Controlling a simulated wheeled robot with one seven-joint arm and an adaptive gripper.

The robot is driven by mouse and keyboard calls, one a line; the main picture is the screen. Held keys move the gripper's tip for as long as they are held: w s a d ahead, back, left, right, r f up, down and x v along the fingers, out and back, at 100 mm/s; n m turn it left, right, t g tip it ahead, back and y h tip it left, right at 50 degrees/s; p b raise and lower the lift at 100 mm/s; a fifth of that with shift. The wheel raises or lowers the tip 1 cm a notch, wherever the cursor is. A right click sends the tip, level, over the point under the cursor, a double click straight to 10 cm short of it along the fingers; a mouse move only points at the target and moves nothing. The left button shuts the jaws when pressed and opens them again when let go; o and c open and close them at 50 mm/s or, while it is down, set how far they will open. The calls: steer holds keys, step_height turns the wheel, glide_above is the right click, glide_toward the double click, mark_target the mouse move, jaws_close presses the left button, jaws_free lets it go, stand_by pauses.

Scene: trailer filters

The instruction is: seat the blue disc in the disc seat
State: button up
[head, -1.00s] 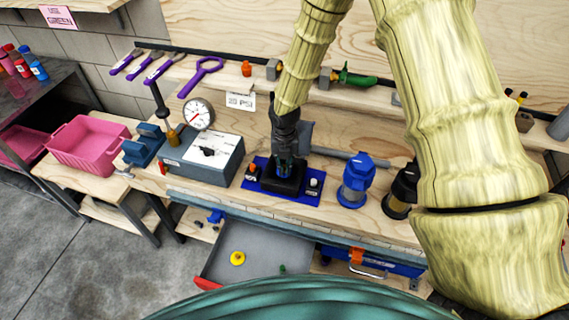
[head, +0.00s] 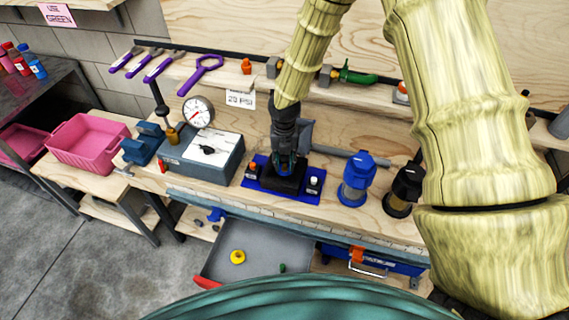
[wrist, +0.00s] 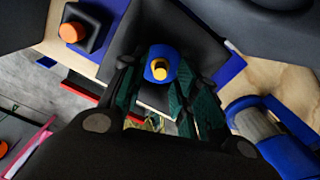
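The blue disc (wrist: 149,72) shows in the wrist view as a small blue ring around a yellow centre, between my fingers, against a black block. My gripper (wrist: 155,88) is low over this block, with one dark green finger on each side of the disc. I cannot tell whether the fingers touch it. In the head view my gripper (head: 287,160) points down at the black block (head: 283,181) on a blue mat (head: 290,194). The block appears to be the disc seat; its middle is hidden by my fingers there.
A black box with an orange button (head: 251,166) and one with a pale knob (head: 314,181) flank the block. A gauge box (head: 200,160) is left; a blue canister (head: 356,180) and dark jar (head: 406,186) are right.

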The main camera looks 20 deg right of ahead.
mark_target(284, 165)
step_height(284, 165, up, 11)
steer(key=b, duration=0.2)
steer(key=shift+f, duration=0.2)
steer(key=shift+s+f, duration=0.1)
stand_by(0.5)
